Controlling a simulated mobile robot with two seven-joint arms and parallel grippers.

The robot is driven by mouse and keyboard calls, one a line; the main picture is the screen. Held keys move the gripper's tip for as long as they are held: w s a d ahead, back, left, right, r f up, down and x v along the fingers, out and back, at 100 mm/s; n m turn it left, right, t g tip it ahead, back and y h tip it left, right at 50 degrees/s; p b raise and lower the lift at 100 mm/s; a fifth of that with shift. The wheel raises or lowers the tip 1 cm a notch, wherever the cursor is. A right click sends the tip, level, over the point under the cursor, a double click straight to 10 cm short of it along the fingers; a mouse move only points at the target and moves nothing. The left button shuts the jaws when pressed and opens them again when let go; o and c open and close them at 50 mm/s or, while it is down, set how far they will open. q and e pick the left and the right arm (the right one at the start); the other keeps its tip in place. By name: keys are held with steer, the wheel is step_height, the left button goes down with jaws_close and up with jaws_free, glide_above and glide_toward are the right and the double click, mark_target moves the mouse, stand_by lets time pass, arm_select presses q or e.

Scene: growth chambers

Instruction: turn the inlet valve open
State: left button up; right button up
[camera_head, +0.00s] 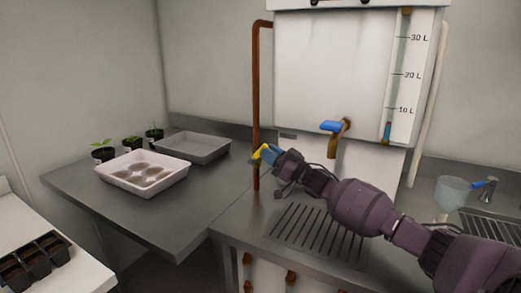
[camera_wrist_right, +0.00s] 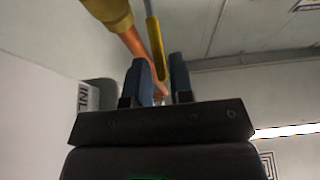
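The inlet valve has a yellow lever (camera_head: 257,154), which shows beside the copper pipe (camera_head: 256,100) left of the white tank. In the right wrist view the yellow lever (camera_wrist_right: 155,45) runs down toward the gap between my fingertips, near a brass valve body (camera_wrist_right: 108,10). My right gripper (camera_head: 268,153) is at the lever; its two blue-grey fingers (camera_wrist_right: 163,75) stand a little apart, with the lever's lower end between them. A narrow gap shows beside the lever, so I see no firm grip. The gripper partly covers the valve in the head view. My left gripper is not in view.
A white tank (camera_head: 335,60) with a level gauge has a blue-handled tap (camera_head: 331,126) right of my gripper. A white tray (camera_head: 130,185), a grey tray (camera_head: 185,157) and small potted plants stand on the left bench. A slotted drain (camera_head: 290,228) lies below my arm.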

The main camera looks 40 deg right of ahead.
steer(key=shift+x, duration=1.6)
jaws_close()
